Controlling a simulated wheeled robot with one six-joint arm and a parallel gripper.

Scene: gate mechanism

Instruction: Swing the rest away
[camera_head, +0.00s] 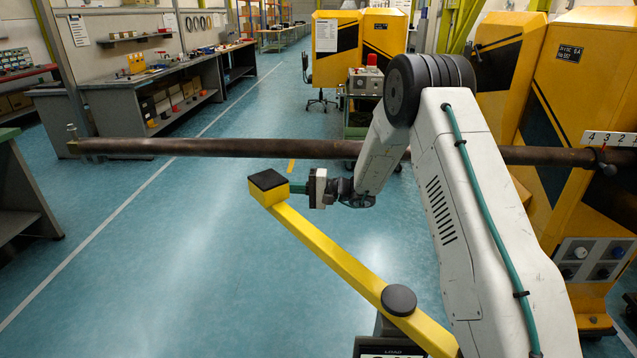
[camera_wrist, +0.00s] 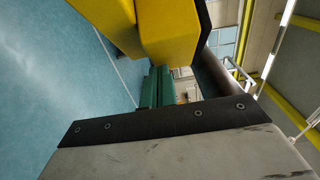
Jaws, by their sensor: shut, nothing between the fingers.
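The rest is a yellow arm (camera_head: 340,262) with a yellow end block topped by a black pad (camera_head: 267,180). Its other end passes under a round black cap (camera_head: 398,300) near the bottom of the head view. My gripper (camera_head: 298,188) is shut and empty, with its green fingers at the right side of the end block. In the wrist view the green fingers (camera_wrist: 157,88) lie together against or just beside the yellow block (camera_wrist: 170,35); I cannot tell whether they touch. A long brown bar (camera_head: 220,147) runs level across the head view, beyond the pad.
Yellow machine cabinets (camera_head: 580,90) stand at the right, with a numbered plate (camera_head: 610,139) near the bar. A trolley with a red lamp (camera_head: 366,85) stands behind the bar. Workbenches (camera_head: 150,95) line the left. Blue floor (camera_head: 170,270) left of the rest is clear.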

